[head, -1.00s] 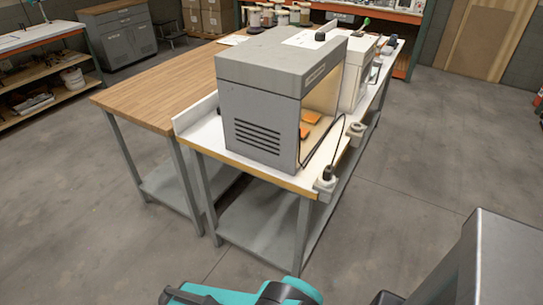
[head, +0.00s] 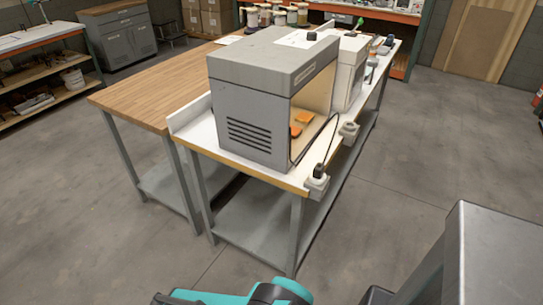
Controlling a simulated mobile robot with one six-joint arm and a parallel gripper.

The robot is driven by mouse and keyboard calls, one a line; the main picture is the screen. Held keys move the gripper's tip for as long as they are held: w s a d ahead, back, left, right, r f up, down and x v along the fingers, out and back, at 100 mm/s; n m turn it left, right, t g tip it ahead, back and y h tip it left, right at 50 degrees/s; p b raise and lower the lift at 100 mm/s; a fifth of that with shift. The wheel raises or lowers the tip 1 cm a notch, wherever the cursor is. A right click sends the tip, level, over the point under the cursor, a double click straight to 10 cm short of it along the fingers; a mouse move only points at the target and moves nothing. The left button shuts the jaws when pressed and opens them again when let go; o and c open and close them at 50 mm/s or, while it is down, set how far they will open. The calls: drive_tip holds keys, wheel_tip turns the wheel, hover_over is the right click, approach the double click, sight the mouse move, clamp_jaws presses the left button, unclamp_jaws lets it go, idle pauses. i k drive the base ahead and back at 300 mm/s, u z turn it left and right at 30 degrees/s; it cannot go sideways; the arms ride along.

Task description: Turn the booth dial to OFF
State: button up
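The booth (head: 248,95) is a grey box with side vent slots, standing on the near end of a white-topped bench. Its open, lit front faces right, and I see it at a steep angle. A small black knob-like part (head: 312,36) shows at its top edge; I cannot tell whether it is the dial. No dial marking or OFF label is readable. My gripper is out of the picture; only teal and dark parts of my arm show at the bottom edge.
Orange pieces (head: 304,116) lie inside the booth. A black cable runs to a plug in a socket box (head: 317,184) on the bench (head: 235,160) edge. A wooden table (head: 140,100) adjoins on the left. The floor (head: 420,150) to the right is clear.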

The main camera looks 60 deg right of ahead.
sight(311, 36)
drive_tip(key=k, duration=1.95)
drive_tip(key=z, duration=1.2)
drive_tip(key=i, duration=1.05)
drive_tip(key=u, duration=0.1)
